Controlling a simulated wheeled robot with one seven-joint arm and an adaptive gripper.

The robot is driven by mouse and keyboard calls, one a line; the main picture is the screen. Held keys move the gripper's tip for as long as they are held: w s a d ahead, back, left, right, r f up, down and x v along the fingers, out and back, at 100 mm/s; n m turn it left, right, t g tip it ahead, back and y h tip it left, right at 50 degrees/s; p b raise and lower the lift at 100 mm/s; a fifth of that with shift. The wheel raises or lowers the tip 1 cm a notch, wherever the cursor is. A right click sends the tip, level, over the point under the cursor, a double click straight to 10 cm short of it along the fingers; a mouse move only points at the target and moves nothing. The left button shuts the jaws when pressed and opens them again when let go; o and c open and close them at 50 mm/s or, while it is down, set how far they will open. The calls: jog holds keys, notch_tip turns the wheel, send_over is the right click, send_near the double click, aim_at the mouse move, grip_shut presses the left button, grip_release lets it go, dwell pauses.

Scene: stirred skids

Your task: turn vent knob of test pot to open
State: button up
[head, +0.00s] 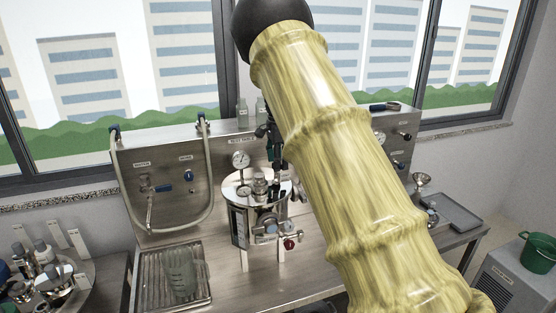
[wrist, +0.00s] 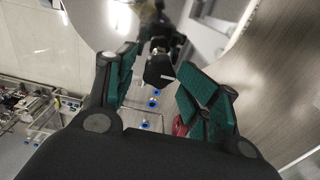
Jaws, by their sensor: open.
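The test pot (head: 241,222) is a shiny steel vessel on the bench in the head view, with a pressure gauge (head: 240,159) above its lid. In the wrist view a black knob (wrist: 158,70) with a pale line on it lies between and just beyond my fingertips. I cannot read its label. My gripper (wrist: 157,84) is open, its green pads on either side of the knob with gaps visible. In the head view my arm hides most of my gripper, above the pot. A red knob (head: 289,243) is on the pot's lower front valve.
A steel panel with a looped hose (head: 207,170) stands left of the pot. A drip tray (head: 150,290) holds a clear jug (head: 181,270). A bottle carousel is at the far left. A grey tray (head: 455,212) lies at the right, and a green pot (head: 538,252) stands beyond.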

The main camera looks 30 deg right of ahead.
jog(key=shift+w+a+f, duration=0.2)
jog(key=shift+w+f, duration=0.5)
jog(key=shift+o, duration=0.8)
jog(key=shift+w, duration=0.2)
jog(key=shift+s+r, duration=0.2)
jog(key=c, duration=0.4)
jog(key=shift+s+d+r, duration=0.2)
jog(key=shift+s+r, duration=0.4)
jog(key=shift+s, duration=0.35)
jog(key=c, duration=0.7)
jog(key=shift+f, duration=0.1)
jog(key=shift+c, duration=0.3)
jog(key=shift+w+a, duration=0.1)
jog(key=shift+a, duration=0.05)
jog(key=shift+f, duration=0.1)
